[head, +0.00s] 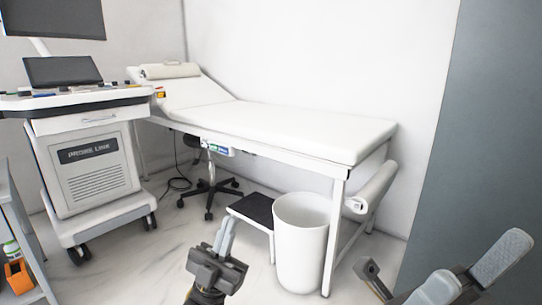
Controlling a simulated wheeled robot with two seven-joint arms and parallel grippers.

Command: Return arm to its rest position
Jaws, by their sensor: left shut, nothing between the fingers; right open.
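My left gripper (225,238) is at the lower middle of the head view, pointing up and away. Its fingers are together with nothing between them. It appears in front of the floor, just left of the white bin. My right gripper (440,268) is at the lower right corner, with its fingers spread apart and empty. Part of it is cut off by the bottom edge of the view.
A white bin (300,245) and a black-topped step stool (254,209) stand before the white exam bed (270,125). A wheeled cart (95,170) stands left. A grey panel (480,130) fills the right side. Marble floor shows between cart and stool.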

